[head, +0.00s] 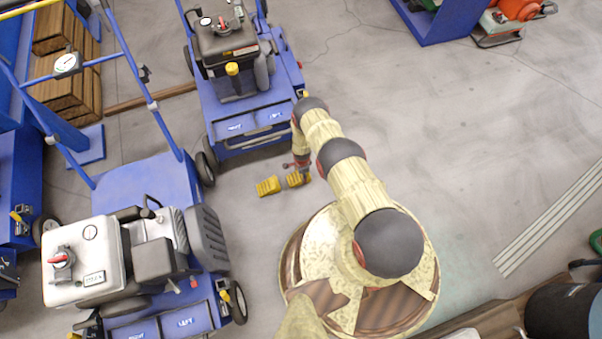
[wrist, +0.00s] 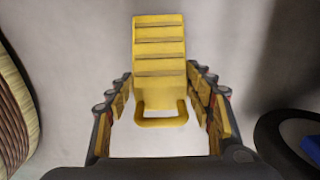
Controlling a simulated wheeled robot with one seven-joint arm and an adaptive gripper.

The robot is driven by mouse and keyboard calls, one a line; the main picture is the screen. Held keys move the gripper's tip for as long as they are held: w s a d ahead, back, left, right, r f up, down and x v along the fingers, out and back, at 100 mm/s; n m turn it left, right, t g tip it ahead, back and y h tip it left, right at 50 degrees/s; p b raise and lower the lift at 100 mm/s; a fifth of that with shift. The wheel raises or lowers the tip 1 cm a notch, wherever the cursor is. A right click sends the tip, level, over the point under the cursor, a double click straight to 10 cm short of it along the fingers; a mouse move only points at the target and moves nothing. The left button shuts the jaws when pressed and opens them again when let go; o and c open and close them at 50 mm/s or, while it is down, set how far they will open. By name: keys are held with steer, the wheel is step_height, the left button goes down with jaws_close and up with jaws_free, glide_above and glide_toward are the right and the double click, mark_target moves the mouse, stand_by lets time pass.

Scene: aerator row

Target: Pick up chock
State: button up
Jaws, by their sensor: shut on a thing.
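Two yellow ribbed chocks show in the head view, in front of the upper blue machine. The left chock (head: 267,186) lies free on the floor. The right chock (head: 296,180) is directly at my gripper (head: 300,170), which partly covers it. In the wrist view this chock (wrist: 160,55) sits between the two fingers of my gripper (wrist: 161,80), its ribbed face and yellow loop handle (wrist: 162,117) showing. My gripper is shut on it. I cannot tell whether the chock touches the floor.
A blue wheeled machine (head: 247,118) stands just behind the chocks, and another blue machine (head: 150,185) stands at the left. A wheel (wrist: 283,140) shows close by at the right of the wrist view. The floor (head: 450,130) to the right is clear.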

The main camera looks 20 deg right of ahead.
steer(key=shift+c, duration=0.8)
steer(key=shift+r, duration=0.1)
